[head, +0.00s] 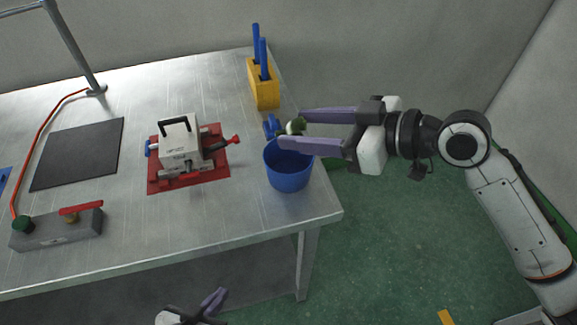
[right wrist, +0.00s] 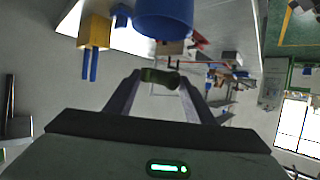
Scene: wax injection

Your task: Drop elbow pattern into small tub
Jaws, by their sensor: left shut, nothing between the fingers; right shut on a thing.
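The small blue tub (head: 288,178) stands near the right edge of the metal table. It also shows at the top of the right wrist view (right wrist: 163,18). The pattern (right wrist: 160,77) lies across between the fingertips in the right wrist view. In the head view the fingers overlap the tub's back rim; the exact height above it is hard to tell. My left gripper (head: 216,300) is shut and empty at the bottom edge, in front of the table.
A yellow block (head: 263,90) with blue handled tools stands behind the tub. A small blue object (head: 271,127) sits just behind the tub. A grey mould (head: 180,145) lies on a red plate left of it. A dark mat (head: 78,153) and grey valve box (head: 57,230) are further left.

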